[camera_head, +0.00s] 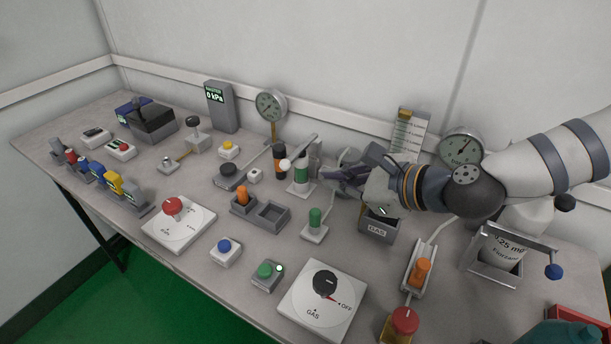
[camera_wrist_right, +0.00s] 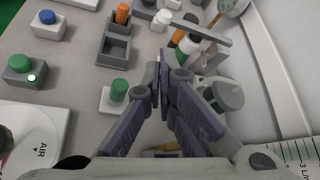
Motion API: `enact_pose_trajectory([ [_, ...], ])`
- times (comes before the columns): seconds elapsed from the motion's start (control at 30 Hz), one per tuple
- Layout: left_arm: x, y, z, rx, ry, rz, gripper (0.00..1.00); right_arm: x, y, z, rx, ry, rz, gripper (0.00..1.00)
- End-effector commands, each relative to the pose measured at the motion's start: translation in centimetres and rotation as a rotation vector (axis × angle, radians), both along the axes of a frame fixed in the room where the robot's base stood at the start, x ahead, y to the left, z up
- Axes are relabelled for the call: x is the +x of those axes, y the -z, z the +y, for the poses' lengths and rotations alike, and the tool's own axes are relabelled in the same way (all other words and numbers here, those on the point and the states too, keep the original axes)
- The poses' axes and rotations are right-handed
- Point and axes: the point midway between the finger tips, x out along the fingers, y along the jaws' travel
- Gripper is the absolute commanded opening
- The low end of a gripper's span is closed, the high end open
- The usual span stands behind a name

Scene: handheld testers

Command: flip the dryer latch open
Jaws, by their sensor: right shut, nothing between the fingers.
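A small upright white cylinder with a green band (camera_head: 301,174) stands on a white base left of my right gripper. A grey lever bar (camera_head: 303,148) with a pale round end lies across its top; I take this to be the dryer and its latch, though no label shows. In the right wrist view the bar (camera_wrist_right: 200,29) crosses above the green-banded cylinder (camera_wrist_right: 189,44). My right gripper (camera_head: 326,173) is shut and empty, just right of the cylinder; in the wrist view its fingertips (camera_wrist_right: 163,72) meet below the bar, apart from it. My left gripper is not in view.
A green-topped peg (camera_head: 315,218) stands on a white base in front of my gripper. A framed jar (camera_head: 501,250) with a blue-ended handle is at right. Gauges and a scale line the back wall.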

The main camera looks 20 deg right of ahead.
Motion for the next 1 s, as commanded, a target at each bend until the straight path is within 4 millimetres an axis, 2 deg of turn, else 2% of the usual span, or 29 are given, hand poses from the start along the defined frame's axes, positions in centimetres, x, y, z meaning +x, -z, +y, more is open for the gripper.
enact_pose_trajectory([
  [0.23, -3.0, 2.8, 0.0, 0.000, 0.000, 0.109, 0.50, 3.2, 3.4, 1.6, -0.006, -0.004, 0.022, 0.00],
  [0.5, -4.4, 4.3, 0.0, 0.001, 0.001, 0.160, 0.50, 6.9, 4.8, 3.4, -0.003, -0.001, 0.010, 0.00],
  [0.67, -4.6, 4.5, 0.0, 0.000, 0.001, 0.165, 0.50, 7.8, 4.9, 3.8, -0.001, 0.000, 0.005, 0.00],
  [1.0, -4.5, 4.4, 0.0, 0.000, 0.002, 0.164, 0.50, 7.9, 4.7, 3.8, 0.001, 0.000, 0.003, 0.00],
])
